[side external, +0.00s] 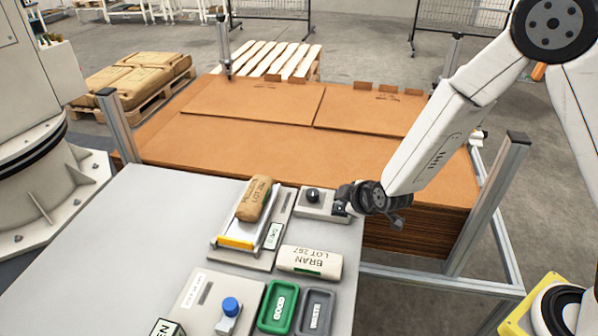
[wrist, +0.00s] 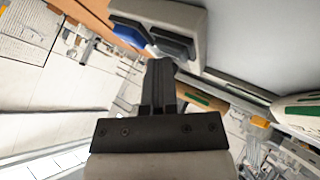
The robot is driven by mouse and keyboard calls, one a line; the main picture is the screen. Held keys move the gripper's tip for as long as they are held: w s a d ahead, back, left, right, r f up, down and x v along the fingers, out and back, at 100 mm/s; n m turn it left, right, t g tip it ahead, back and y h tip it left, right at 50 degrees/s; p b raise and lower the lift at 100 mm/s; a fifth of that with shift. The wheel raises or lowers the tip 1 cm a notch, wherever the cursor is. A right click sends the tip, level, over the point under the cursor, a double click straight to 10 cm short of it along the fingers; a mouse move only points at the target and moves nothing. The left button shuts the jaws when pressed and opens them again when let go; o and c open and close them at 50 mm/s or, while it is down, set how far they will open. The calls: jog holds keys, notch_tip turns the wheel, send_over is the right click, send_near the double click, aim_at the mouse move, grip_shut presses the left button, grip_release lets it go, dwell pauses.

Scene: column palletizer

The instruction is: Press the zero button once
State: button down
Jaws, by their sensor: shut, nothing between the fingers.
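A pale box with a black round knob (side external: 312,195) on top stands at the table's far right corner. My gripper (side external: 341,203) is shut and empty, close to the right side of this box. In the wrist view my shut fingers (wrist: 160,68) point at a pale box (wrist: 190,18) with a blue part (wrist: 130,36) and a dark part (wrist: 168,46) on its facing side. I cannot read a zero marking on either part. I cannot tell whether my fingertips touch the box.
A brown bag (side external: 254,198) lies on a scale-like stand (side external: 236,242) left of the box. A BRAN bag (side external: 310,262), a green GOOD tray (side external: 264,325) and a grey WASTE tray (side external: 303,329) lie nearer. A blue knob (side external: 231,306) stands on a panel. Cardboard stacks (side external: 240,145) lie behind.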

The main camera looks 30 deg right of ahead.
jog(key=shift+r, duration=0.7)
jog(key=shift+r, duration=0.1)
jog(key=shift+r, duration=2.45)
jog(key=shift+s, duration=0.1)
jog(key=s+d+m+g, duration=0.3)
jog(key=s+d+m, duration=0.1)
jog(key=s, duration=0.4)
jog(key=s+d+m+g, duration=0.3)
jog(key=s+d+m, duration=0.1)
jog(key=s, duration=0.4)
jog(key=shift+s+r+g, duration=0.3)
jog(key=shift+s+r, duration=0.1)
